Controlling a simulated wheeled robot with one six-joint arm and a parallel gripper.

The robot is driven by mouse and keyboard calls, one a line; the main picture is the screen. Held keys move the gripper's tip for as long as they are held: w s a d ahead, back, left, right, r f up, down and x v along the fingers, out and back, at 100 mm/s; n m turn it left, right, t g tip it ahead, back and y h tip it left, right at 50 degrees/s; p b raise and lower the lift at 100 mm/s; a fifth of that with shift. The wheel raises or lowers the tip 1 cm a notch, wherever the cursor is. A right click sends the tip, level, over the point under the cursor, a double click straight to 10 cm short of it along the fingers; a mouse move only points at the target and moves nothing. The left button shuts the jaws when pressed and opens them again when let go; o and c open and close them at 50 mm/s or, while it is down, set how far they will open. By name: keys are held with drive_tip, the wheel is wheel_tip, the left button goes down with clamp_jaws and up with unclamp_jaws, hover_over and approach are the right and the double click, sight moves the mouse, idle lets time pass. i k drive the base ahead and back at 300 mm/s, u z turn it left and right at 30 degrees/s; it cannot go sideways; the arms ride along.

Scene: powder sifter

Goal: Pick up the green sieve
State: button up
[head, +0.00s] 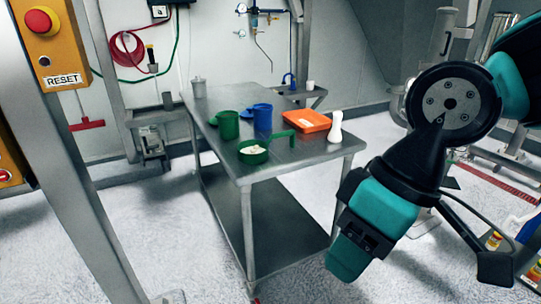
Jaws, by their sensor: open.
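The green sieve (254,158) is a shallow round dish at the near left end of the steel table (318,152). Whitish contents lie in it. A green handle (281,137) reaches from it toward the right, with a bent end. The sieve stands apart from my arm, which hangs in the right part of the head view, in front of the table's near right side. I cannot make out my gripper's fingers, and nothing is seen touching the sieve.
A green mug (228,126) and a blue mug (262,121) stand behind the sieve. An orange tray (306,121) and a white bottle (335,128) are to its right. A grey container (199,88) stands at the far end. A post with a RESET box (55,50) is at left.

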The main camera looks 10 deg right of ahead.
sight(251, 151)
drive_tip(key=k, duration=1)
drive_tip(key=u, duration=0.75)
drive_tip(key=i, duration=1.5)
drive_tip(key=z, duration=0.75)
drive_tip(key=i, duration=1.15)
drive_tip(key=z, duration=0.25)
